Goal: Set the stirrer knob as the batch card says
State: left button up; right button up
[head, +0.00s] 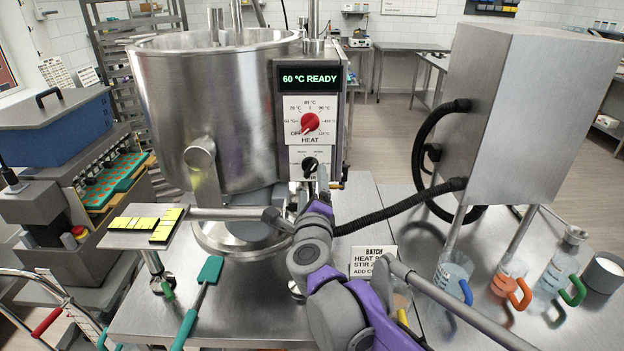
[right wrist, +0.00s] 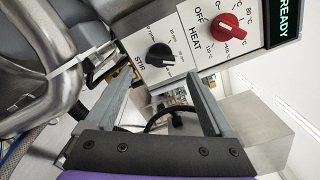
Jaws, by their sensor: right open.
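The black stirrer knob (head: 310,164) sits on a white STIR plate, low on the kettle's control box. In the right wrist view the knob (right wrist: 160,55) shows a white pointer line; I cannot tell which mark it points at. My right gripper (head: 318,182) is just below the knob in the head view. In the right wrist view its open fingers (right wrist: 158,78) are apart, with the knob beyond the gap between them and nothing held. The batch card (head: 372,262) stands on the table, partly hidden by my right arm; its stir setting is not readable. My left gripper is out of view.
The red HEAT knob (head: 310,123) sits directly above, under a display (head: 310,78) reading 60 °C READY. The steel kettle (head: 215,110) is left of it. A black hose (head: 400,207) runs to the right. Handled jugs (head: 452,278) stand at the right.

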jog(key=s, duration=0.5)
jog(key=shift+s, duration=0.15)
jog(key=s+d+f+n+g, duration=0.6)
jog(key=s+d+f+n, duration=0.2)
jog(key=s+f+n, duration=0.4)
jog(key=s+d+f+n+g, duration=0.6)
jog(key=s+d+f+n, duration=0.3)
jog(key=s+f+n, duration=0.3)
jog(key=s+f, duration=0.3)
jog(key=f, duration=0.1)
jog(key=shift+d, duration=0.1)
